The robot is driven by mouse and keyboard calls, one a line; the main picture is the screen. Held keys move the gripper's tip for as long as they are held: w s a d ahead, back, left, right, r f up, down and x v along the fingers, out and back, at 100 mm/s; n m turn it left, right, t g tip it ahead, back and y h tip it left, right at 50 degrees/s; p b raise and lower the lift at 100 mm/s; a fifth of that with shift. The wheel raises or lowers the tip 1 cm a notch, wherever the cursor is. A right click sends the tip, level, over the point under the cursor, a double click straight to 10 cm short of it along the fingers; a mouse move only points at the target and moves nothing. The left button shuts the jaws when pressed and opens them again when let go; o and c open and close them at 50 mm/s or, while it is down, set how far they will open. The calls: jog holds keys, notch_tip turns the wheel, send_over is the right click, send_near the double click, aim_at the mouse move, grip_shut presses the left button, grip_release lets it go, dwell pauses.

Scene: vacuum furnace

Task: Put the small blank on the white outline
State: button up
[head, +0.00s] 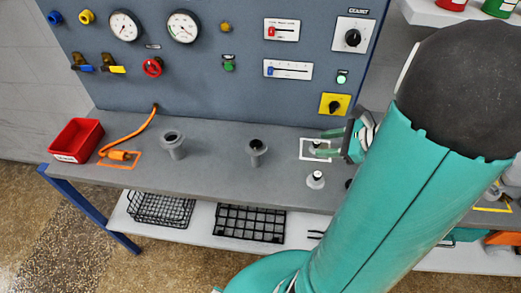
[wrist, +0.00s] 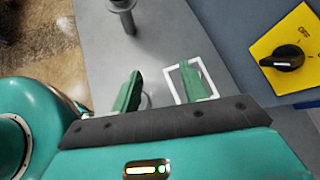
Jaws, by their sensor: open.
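The white outline (head: 302,155) is on the grey bench near the back panel, and it also shows in the wrist view (wrist: 169,84). My gripper (head: 328,143) is open over the outline's right part. In the wrist view its green fingers (wrist: 159,88) are spread, and the right one covers much of the outline. A small pale piece with a dark top (head: 317,147) shows by the outline, partly hidden by the fingers. A short round fitting with a black top (head: 315,180) stands in front of the outline. I cannot tell for sure which is the small blank.
Two grey flanged ports, left (head: 173,143) and middle (head: 255,148), stand up from the bench. A red bin (head: 77,140) and an orange hose (head: 138,134) are at the left. The panel with a yellow switch (head: 334,104) rises behind. Bench between the ports is clear.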

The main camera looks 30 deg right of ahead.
jog(key=s+a+r+n+g+h, duration=0.1)
jog(key=a+r+n, duration=0.3)
jog(key=a+n, duration=0.4)
jog(key=s+a+r+n+g+h, duration=0.1)
jog(key=a+r+n+h, duration=0.2)
jog(key=a+n, duration=0.5)
jog(key=s+a+r+n+g+h, duration=0.1)
jog(key=a+r+n+h, duration=0.1)
jog(key=a+r+n, duration=0.4)
jog(key=shift+s+a+n, duration=0.3)
jog(key=shift+a+n, duration=0.7)
jog(key=shift+n, duration=1.3)
jog(key=shift+s, duration=0.1)
